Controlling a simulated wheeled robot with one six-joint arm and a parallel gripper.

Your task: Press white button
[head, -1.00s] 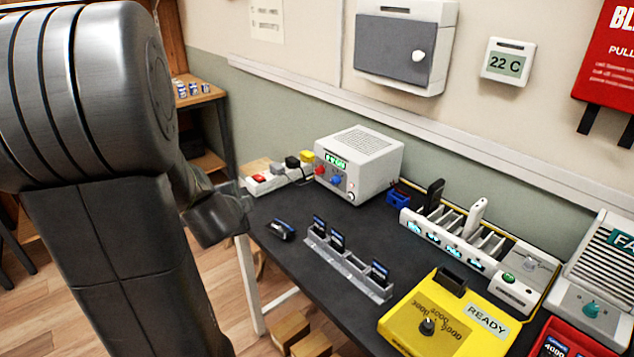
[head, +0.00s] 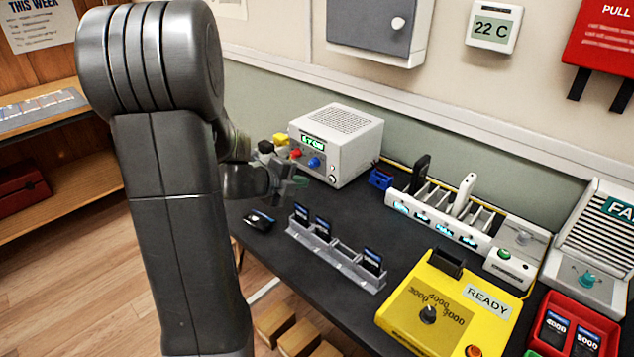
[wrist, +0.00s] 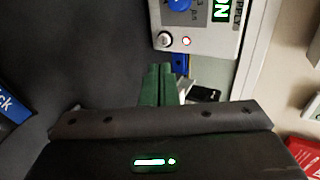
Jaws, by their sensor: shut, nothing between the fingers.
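The white button (head: 332,180) is small and sits low on the right of the front of a white power supply box (head: 350,132). In the wrist view the button (wrist: 163,40) shows as a round white disc at the box's edge, beside a small red light (wrist: 187,41). My gripper (head: 300,181) is shut and empty, just in front of the box, left of the button. In the wrist view its green fingertips (wrist: 160,72) are close together, a little below the button and seemingly apart from it.
The box also bears a red knob (head: 296,153) and a blue knob (head: 314,162). A grey rack (head: 335,258) with dark phone-like items, a blue holder (head: 381,178), a white charging dock (head: 440,228) and a yellow tester (head: 452,305) stand on the dark table.

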